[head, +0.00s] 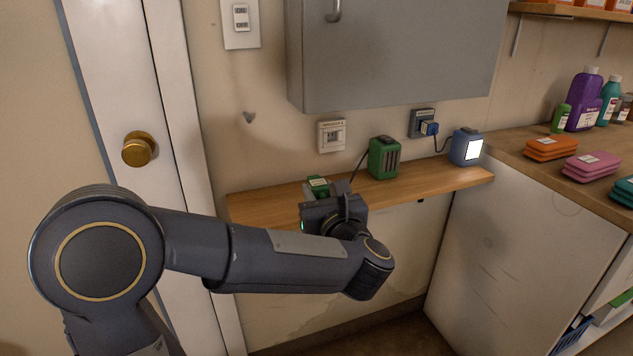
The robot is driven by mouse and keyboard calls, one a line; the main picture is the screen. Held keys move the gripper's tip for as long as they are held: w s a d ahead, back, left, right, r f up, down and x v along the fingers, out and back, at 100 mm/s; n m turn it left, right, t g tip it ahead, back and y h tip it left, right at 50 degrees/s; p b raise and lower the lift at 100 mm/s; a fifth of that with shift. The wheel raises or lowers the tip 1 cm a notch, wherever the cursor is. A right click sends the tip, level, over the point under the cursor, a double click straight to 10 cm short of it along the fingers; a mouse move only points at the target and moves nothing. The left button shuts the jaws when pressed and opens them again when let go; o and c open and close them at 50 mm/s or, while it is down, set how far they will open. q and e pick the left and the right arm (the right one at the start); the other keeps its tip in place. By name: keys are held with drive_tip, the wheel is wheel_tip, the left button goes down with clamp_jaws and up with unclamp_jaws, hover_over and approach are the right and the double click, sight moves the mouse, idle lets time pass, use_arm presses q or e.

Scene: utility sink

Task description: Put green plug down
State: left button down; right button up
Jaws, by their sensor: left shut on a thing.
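My left gripper (314,199) is over the left part of the wooden shelf (262,207), and its fingers are mostly hidden behind its own body. It is shut on the green plug (318,184), whose top shows just past the gripper. A dark cord runs from near the plug to a green device (384,158) with a slotted front, standing on the shelf. I cannot tell whether the plug touches the shelf. My right gripper is not in view.
A white wall outlet (332,135) is above the shelf and looks empty. A blue plug (429,128) sits in a dark outlet (417,119), corded to a lit blue device (466,147). A grey cabinet (395,50) hangs above. A counter (560,170) with folded cloths and bottles is right.

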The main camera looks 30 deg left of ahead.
use_arm(q)
drive_tip(key=s+d+f+m+t+h, duration=0.1)
drive_tip(key=d+f+m+h, duration=0.1)
drive_tip(key=f, duration=0.6)
drive_tip(key=s+d+f+m+t+h, duration=0.1)
drive_tip(key=d+f+m+t+h, duration=0.1)
drive_tip(key=f+h, duration=0.4)
drive_tip(key=d+f+m+t+h, duration=0.2)
drive_tip(key=d+f+m+h, duration=0.2)
drive_tip(key=f, duration=0.8)
drive_tip(key=shift+s+m+h, duration=0.4)
drive_tip(key=shift+m+h, duration=0.1)
drive_tip(key=shift+m, duration=0.1)
drive_tip(key=shift+d, duration=0.15)
